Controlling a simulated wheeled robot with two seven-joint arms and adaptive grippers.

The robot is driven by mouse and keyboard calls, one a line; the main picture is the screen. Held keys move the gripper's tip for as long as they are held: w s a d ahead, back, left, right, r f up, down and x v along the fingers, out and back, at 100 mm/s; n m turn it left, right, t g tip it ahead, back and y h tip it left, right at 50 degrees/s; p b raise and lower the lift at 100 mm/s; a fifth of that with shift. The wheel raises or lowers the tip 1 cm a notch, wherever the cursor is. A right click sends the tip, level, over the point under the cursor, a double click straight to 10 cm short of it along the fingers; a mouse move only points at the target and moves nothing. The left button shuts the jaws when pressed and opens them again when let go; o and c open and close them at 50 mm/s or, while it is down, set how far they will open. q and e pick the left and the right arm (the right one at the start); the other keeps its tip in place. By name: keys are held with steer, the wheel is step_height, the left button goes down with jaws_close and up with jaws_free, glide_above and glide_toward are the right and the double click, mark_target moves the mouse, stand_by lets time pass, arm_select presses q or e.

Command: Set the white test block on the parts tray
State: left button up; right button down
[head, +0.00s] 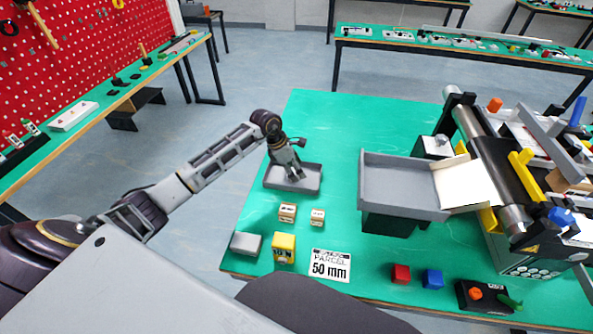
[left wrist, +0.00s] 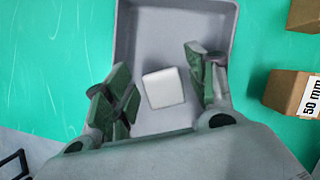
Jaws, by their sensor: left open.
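The grey parts tray (head: 308,186) lies on the green table, and my left gripper (head: 294,174) is down over it. In the left wrist view the tray (left wrist: 180,25) fills the middle, with the white test block (left wrist: 164,88) inside its walls, appearing to rest on its floor. The open fingers of my left gripper stand on either side of the block, with a gap visible on both sides. In the head view the block is hidden or too small to make out. My right gripper is out of view.
Two small wooden boxes (head: 287,212), a yellow box (head: 284,247) and a grey block (head: 245,244) stand in front of the tray. A parcel card (head: 330,266) lies nearby. A mini conveyor with a grey chute tray (head: 400,205) stands to the right. The table behind the tray is clear.

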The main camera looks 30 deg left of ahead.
arm_select(q)
steer(key=v, duration=1)
steer(key=shift+r, duration=0.4)
